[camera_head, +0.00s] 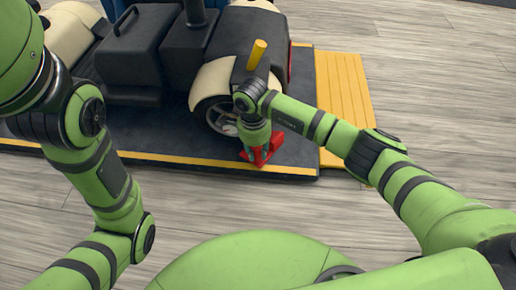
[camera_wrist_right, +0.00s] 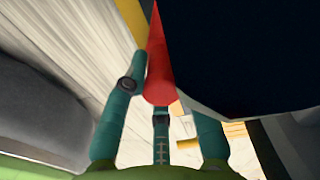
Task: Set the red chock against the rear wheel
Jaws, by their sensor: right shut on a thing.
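The red chock (camera_head: 273,144) is on or just above the dark platform (camera_head: 200,154), near its front edge. My right gripper (camera_head: 261,152) reaches down from above and is shut on it. In the right wrist view the chock (camera_wrist_right: 160,78) points away as a red wedge between the teal fingers. The rear wheel (camera_head: 216,117) of the scooter (camera_head: 185,55) is just left of the chock. My gripper partly hides the space between them, so I cannot tell whether they touch. My left arm is at the left; its gripper is not in view.
A yellow ramp (camera_head: 342,95) joins the platform's right side, and a yellow strip (camera_head: 150,157) runs along the platform's front edge. The wooden floor (camera_head: 440,90) at the right is clear.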

